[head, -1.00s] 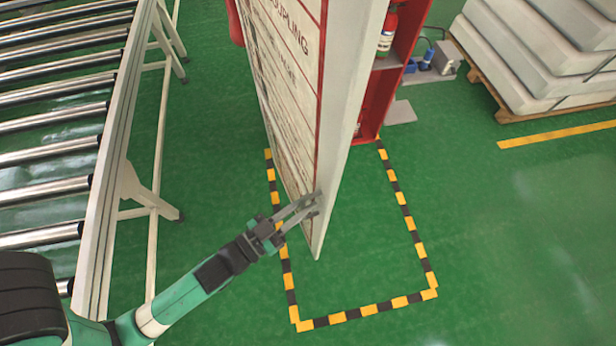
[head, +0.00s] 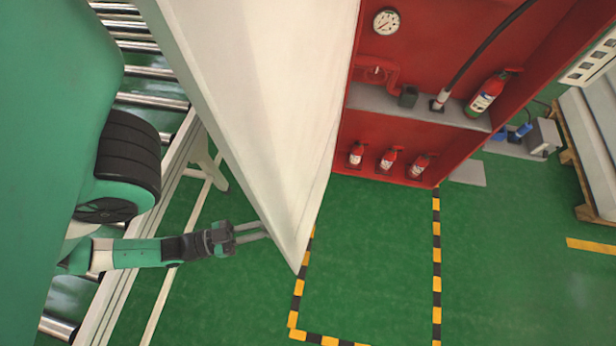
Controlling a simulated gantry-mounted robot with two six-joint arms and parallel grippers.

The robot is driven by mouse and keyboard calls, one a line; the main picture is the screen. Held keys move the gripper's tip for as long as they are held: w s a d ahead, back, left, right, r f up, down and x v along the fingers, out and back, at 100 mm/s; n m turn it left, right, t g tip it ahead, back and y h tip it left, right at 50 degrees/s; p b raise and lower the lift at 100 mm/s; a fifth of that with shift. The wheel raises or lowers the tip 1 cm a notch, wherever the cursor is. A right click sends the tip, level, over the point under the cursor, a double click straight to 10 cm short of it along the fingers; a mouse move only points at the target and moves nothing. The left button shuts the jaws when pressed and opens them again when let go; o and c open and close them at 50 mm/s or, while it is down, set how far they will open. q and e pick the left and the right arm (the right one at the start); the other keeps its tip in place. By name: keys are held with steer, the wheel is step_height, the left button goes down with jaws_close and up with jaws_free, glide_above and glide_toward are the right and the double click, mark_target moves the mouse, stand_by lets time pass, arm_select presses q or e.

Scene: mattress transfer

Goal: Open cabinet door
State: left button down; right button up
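The cabinet door (head: 265,110) is a large white panel that stands swung well away from the red cabinet (head: 385,140), so the inside is exposed. Its near free corner points down toward the front of the view. My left gripper (head: 264,232) is at the door's left side, close to its lower free edge. Its two fingers show a narrow gap with nothing visible between them; whether the tips touch the door is unclear. My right gripper is not in view.
Inside the cabinet are several red extinguishers (head: 388,160), a gauge (head: 386,22) and a hose (head: 490,45). A roller conveyor (head: 150,101) stands left of the door. Striped floor tape (head: 436,255) borders clear green floor. A pallet stack (head: 596,130) is at the right.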

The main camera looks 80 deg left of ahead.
arm_select(q)
steer(key=shift+r, duration=0.25)
steer(key=c, duration=0.9)
jaws_free()
steer(key=shift+s+f, duration=0.1)
steer(key=shift+s, duration=0.1)
steer(key=s, duration=0.3)
steer(key=s+d+p, duration=0.1)
steer(key=s, duration=0.3)
steer(key=s+d+p, duration=0.1)
steer(key=s, duration=0.3)
steer(key=shift+d, duration=0.1)
